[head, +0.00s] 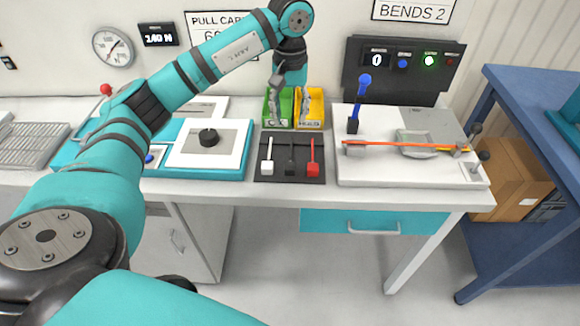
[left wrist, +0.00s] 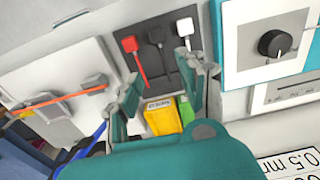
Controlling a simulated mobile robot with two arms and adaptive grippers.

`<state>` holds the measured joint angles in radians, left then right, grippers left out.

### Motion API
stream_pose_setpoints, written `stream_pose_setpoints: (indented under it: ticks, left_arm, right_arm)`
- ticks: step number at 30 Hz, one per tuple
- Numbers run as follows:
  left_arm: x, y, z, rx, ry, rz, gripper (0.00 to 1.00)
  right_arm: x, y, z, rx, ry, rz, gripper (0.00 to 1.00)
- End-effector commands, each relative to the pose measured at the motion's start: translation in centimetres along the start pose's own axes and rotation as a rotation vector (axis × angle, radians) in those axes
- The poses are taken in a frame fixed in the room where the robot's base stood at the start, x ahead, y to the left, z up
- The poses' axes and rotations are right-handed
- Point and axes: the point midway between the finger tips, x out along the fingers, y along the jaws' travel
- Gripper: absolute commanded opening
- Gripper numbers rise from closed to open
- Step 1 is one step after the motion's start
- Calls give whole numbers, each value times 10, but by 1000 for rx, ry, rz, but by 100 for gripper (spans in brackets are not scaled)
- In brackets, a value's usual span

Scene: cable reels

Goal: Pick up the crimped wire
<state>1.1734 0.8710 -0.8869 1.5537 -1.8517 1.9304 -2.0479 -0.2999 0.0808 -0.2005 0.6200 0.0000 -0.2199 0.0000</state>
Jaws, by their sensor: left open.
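An orange-red wire (head: 400,144) lies nearly straight across the white fixture at the right of the bench, which I take to be the crimped wire. A yellow part shows at its right end. The wire also shows at the left edge of the left wrist view (left wrist: 62,101). My left gripper (head: 291,97) hangs over the green and yellow bins, well left of the wire. In the left wrist view the left gripper (left wrist: 157,72) has its fingers spread, with nothing between them. My right gripper is not in view.
The green bin (head: 270,117) and yellow bin (head: 313,122) stand behind a dark mat (head: 290,178) with white, black and red pieces. A blue-handled lever (head: 364,88) rises from the white fixture (head: 410,175). A teal-based dial unit (head: 240,165) is left; a blue shelf (head: 515,95) is right.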

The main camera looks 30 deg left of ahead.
Motion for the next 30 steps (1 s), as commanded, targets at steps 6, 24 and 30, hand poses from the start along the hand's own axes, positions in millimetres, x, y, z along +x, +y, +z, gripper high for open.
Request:
stream_pose_setpoints:
  ticks: [6, 24, 30]
  left_arm:
    - [46, 0, 3, 0, -8, -1, 40]
    - [124, 1, 5, 0, -7, 2, 40]
    - [155, 1, 6, -1, -6, 4, 40]
  right_arm:
    - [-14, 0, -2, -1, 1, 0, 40]
    - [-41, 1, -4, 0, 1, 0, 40]
    - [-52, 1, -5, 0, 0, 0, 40]
